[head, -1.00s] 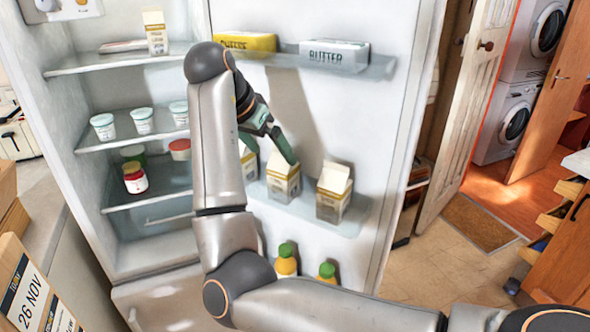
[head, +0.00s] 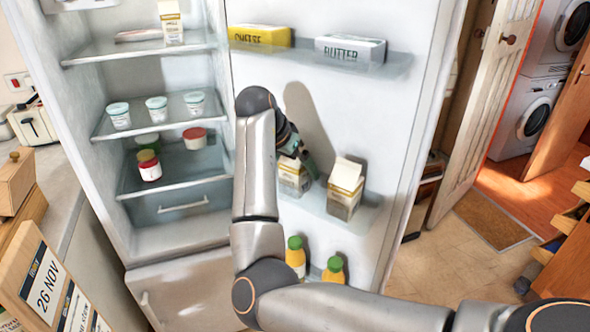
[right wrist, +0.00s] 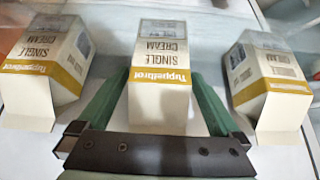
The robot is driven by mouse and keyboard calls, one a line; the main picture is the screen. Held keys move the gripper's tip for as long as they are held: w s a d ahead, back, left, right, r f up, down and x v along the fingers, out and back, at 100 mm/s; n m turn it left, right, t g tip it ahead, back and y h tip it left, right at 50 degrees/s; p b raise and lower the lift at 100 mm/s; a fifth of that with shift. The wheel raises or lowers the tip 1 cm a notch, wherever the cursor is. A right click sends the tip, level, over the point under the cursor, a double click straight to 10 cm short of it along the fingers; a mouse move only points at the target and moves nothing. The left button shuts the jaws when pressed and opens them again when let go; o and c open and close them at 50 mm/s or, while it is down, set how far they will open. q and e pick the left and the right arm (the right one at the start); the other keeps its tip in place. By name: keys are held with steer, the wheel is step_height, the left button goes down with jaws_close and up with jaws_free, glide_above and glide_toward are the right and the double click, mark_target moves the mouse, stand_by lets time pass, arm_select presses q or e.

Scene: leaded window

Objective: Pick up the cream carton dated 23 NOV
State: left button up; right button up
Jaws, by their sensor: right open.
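Three white and gold single cream cartons stand in a row on the fridge door shelf. In the right wrist view they are a left carton (right wrist: 48,65), a middle carton (right wrist: 160,75) and a right carton (right wrist: 268,80). Bluish printed patches show on them, but I cannot read any date. My right gripper (right wrist: 160,88) is open, with one green finger on each side of the middle carton. In the head view the right gripper (head: 304,160) is at the middle carton (head: 293,182), left of the right carton (head: 344,190). My arm hides the left carton there. My left gripper is out of view.
Cheese (head: 260,37) and butter (head: 350,49) packs sit on the door shelf above. Green-capped bottles (head: 295,258) stand below. Another carton (head: 171,24) is on the top fridge shelf. A board (head: 45,290) at the left reads 26 NOV.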

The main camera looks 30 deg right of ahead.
steer(key=shift+x, duration=1.1)
jaws_close()
